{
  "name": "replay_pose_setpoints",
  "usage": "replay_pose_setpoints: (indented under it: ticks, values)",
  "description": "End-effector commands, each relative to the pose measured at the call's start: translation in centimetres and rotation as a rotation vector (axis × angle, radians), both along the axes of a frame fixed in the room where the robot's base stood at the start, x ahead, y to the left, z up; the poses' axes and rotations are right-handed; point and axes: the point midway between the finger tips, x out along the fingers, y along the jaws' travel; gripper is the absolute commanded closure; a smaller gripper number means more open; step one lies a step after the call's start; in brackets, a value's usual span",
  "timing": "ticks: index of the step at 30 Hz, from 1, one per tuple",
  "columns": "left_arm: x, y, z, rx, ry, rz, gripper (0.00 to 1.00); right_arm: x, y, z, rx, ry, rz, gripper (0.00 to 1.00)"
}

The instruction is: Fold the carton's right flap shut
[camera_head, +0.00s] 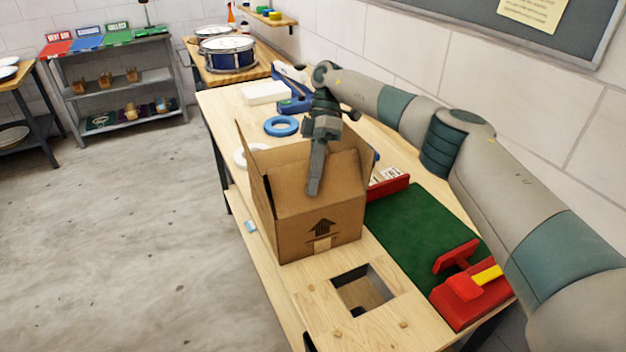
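The brown cardboard carton (341,238) stands on the wooden bench with a printed arrow on its near face. Its left flap (252,176) stands up, leaning outward. A brown panel (345,187) slopes across the right part of the top, beside and behind my gripper; I cannot tell for certain whether this is the right flap partly folded. My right gripper (314,190) points down over the carton's top, its fingers showing as one narrow bar with no gap. It seems to touch or nearly touch the panel. It holds nothing visible. My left gripper is not in view.
A green mat (420,228) and a red tool with a yellow bar (466,296) lie right of the carton. A square hole (364,290) is in the bench in front. A blue ring (281,126) and a white box (265,93) lie behind. A drum (228,53) stands farther back.

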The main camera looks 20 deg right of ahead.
Motion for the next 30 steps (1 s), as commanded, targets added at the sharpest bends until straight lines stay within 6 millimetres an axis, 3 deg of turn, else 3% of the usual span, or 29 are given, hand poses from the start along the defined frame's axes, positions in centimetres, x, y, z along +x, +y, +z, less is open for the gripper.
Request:
replay_pose_setpoints:
  ticks: [15,18,30]
  values:
    - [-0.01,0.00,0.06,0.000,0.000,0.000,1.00,0.08,0.00,-0.01,-0.001,0.014,0.001,1.00]
    - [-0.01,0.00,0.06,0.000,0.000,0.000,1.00,0.08,0.00,-0.01,-0.001,0.014,0.001,0.79]
    - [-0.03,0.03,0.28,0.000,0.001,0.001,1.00,0.07,-0.12,0.22,-0.002,0.013,0.000,0.79]
